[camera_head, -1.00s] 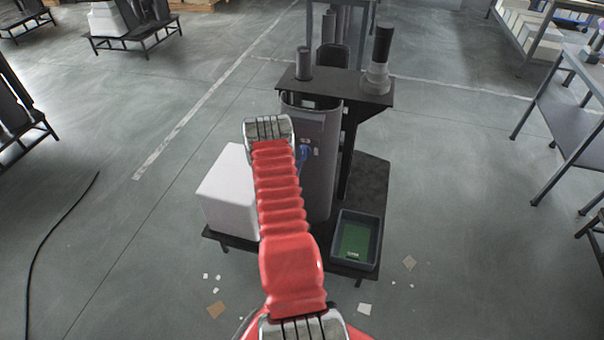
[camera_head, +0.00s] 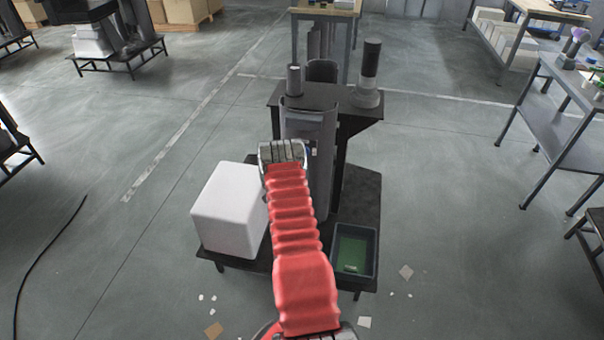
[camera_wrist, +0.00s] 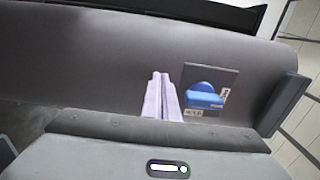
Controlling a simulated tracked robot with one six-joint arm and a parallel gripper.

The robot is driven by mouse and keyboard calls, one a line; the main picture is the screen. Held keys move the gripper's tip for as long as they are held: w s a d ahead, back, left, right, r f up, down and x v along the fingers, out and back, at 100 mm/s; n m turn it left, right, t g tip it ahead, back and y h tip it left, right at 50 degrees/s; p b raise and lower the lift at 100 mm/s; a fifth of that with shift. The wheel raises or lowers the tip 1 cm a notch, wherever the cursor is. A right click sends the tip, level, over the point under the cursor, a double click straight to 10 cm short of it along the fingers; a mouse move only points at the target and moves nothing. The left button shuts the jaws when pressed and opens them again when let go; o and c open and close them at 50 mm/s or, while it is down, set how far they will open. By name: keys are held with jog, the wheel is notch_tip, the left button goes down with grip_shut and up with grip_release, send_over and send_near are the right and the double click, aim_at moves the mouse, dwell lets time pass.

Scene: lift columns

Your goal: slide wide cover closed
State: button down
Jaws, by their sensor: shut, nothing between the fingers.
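The grey lift column (camera_head: 322,185) stands upright on a low dark platform, partly hidden behind my red arm. The wrist view shows its broad dark grey curved face (camera_wrist: 85,60), with a square panel (camera_wrist: 226,78) holding a blue rounded part (camera_wrist: 205,97) and small labels. A raised dark bar (camera_wrist: 285,103) stands out at the right of this face. I cannot tell which part is the wide cover's edge. My gripper (camera_wrist: 161,80) shows as two pale fingers, shut and empty, just left of the blue part. Contact with the face cannot be told. The head view hides the fingers.
A white box (camera_head: 228,212) stands left of the column and a dark tray with a green bottom (camera_head: 355,250) right of it. A black shelf (camera_head: 330,98) carries cylinders. Scraps lie on the floor. Open floor lies on both sides, with a workbench (camera_head: 560,90) at right.

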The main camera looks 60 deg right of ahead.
jog(key=shift+d+r, duration=0.2)
jog(key=shift+d, duration=0.15)
jog(key=shift+s, duration=0.1)
jog(key=v, duration=1.4)
jog(key=shift+a+f, duration=0.3)
jog(key=shift+a, duration=0.05)
dwell(0.3)
